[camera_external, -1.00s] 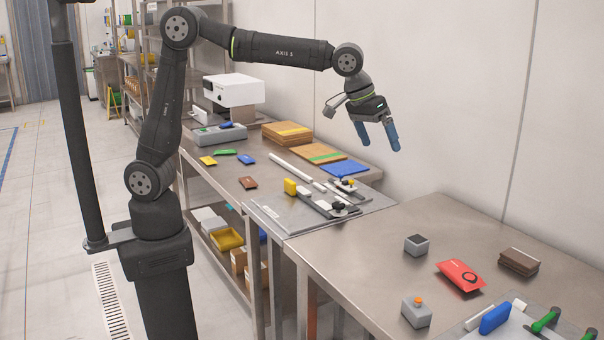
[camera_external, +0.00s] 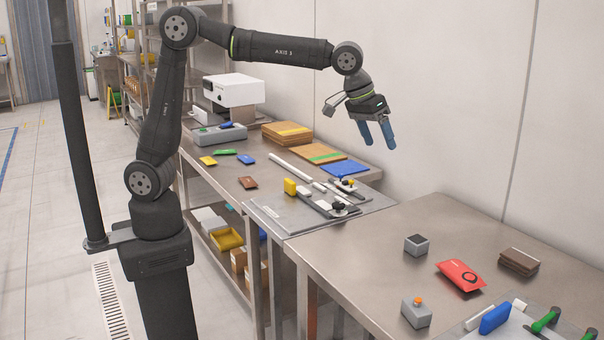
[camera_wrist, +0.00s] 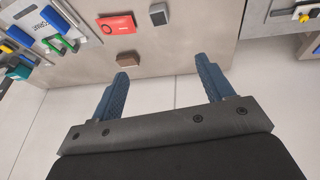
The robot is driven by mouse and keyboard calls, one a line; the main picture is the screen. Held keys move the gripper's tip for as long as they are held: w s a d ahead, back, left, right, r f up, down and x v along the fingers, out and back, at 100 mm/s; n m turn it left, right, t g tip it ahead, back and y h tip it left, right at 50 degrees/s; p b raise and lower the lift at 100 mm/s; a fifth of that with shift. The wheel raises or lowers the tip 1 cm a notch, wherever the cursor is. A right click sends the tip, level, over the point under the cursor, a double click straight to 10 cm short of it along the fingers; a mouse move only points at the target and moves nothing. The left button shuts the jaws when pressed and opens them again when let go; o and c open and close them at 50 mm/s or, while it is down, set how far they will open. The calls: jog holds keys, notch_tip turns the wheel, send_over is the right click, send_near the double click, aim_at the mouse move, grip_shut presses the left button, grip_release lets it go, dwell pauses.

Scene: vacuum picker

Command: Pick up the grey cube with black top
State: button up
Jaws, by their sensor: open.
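The grey cube with a black top (camera_external: 416,245) sits upright on the near metal table, left of a red packet. It also shows near the top of the wrist view (camera_wrist: 158,14). My gripper (camera_external: 376,134) is high above the tables, up and to the left of the cube in the external view, and well apart from it. Its two blue fingers are spread, with nothing between them. In the wrist view the open fingers (camera_wrist: 163,82) point towards the table's edge and the floor.
A red packet (camera_external: 452,273), a brown stack (camera_external: 519,262) and a grey box with an orange button (camera_external: 416,312) stand around the cube. A blue block (camera_external: 495,318) and green-handled clamps lie at the front right. The near table (camera_external: 350,262) is bare left of the cube.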

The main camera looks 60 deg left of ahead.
jog(key=n+g+h, duration=0.2)
jog(key=n+g, duration=0.2)
jog(key=n, duration=1.4)
send_over(418, 239)
jog(key=a, duration=0.2)
jog(key=f, duration=2.4)
jog(key=shift+w+f, duration=0.15)
jog(key=shift+w, duration=0.1)
jog(key=x, duration=0.5)
jog(key=shift+s+f, duration=0.3)
jog(key=c, duration=1.1)
jog(key=shift+r, duration=0.15)
